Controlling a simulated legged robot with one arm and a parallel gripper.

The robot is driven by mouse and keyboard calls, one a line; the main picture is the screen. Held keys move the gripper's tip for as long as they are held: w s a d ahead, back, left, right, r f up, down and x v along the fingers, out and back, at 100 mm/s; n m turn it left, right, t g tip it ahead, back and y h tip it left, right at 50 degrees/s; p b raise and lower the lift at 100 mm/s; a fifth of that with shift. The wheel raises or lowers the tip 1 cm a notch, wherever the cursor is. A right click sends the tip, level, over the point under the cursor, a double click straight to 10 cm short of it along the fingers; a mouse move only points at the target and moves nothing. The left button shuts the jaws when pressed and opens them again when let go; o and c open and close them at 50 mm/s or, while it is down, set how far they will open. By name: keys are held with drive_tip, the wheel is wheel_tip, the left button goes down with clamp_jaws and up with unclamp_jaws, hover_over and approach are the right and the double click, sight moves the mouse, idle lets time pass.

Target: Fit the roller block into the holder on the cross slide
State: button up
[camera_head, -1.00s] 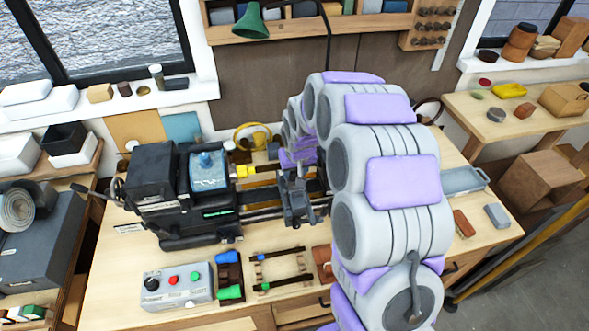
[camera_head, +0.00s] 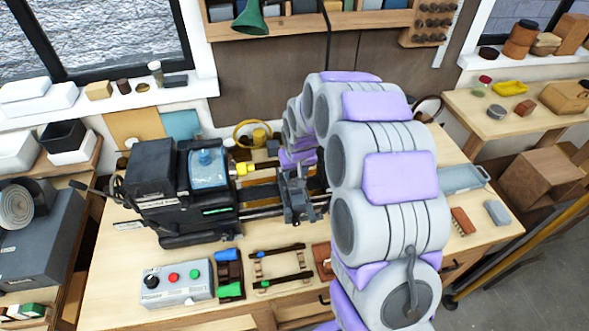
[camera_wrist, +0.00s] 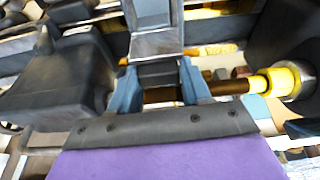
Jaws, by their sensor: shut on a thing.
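My gripper (camera_wrist: 158,93) shows at the bottom middle of the wrist view, with two blue fingers closed on the roller block (camera_wrist: 157,73), a grey block between them. Its lower part is hidden by the fingers and the gripper's dark front edge. A grey upright metal piece (camera_wrist: 156,43), which looks like the holder, stands right beyond the block. I cannot tell whether the block is seated in it. In the head view the cross slide (camera_head: 297,203) sits on the lathe bed at the middle. My arm hides most of the gripper and the block there.
A brown bar (camera_wrist: 225,87) runs behind the fingers to a yellow collar (camera_wrist: 283,78). The lathe headstock (camera_head: 170,190) stands left of the cross slide. A control box (camera_head: 178,282) and a wooden rack (camera_head: 280,264) lie in front. A grey tray (camera_head: 463,179) is at right.

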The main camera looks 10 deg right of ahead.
drive_tip(key=o, duration=1.1)
drive_tip(key=shift+f, duration=0.1)
drive_tip(key=shift+o, duration=0.2)
